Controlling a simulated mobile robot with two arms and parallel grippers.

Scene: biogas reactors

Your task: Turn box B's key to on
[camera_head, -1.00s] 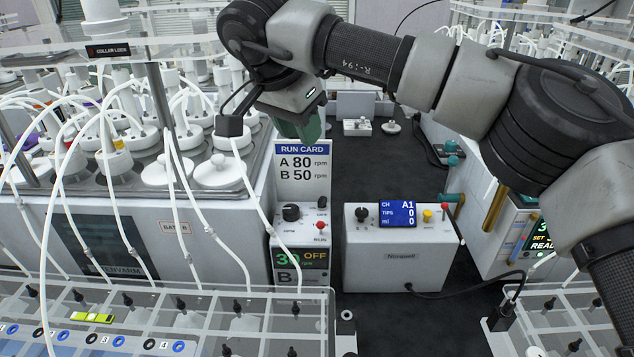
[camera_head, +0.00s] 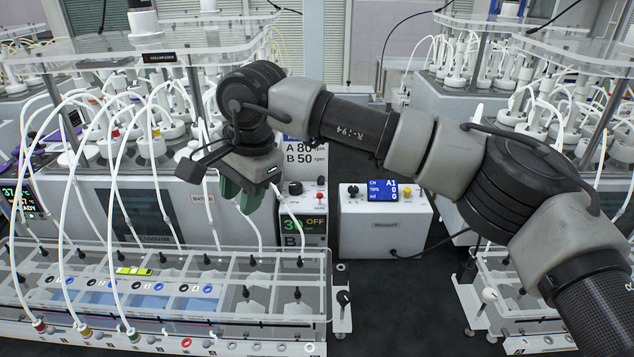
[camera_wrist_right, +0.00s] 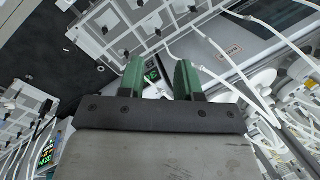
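A control box (camera_head: 314,206) with a large letter B shows a lit "30 OFF" display (camera_head: 302,225). My right gripper (camera_head: 241,192) hangs just left of this box, above the tubing rack. Its green fingers are apart and empty, as the right wrist view (camera_wrist_right: 160,78) shows. A green-digit display (camera_wrist_right: 152,75) shows between the fingers there. The run card (camera_head: 304,152) is partly hidden by my right arm. My left gripper is not in view.
A white box with a blue screen (camera_head: 386,191) stands right of the control box. The clear rack (camera_head: 200,265) fills the front left, with white tubes arching over it. The vessel bath (camera_head: 150,205) is behind. Dark floor (camera_head: 395,300) lies open at front centre.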

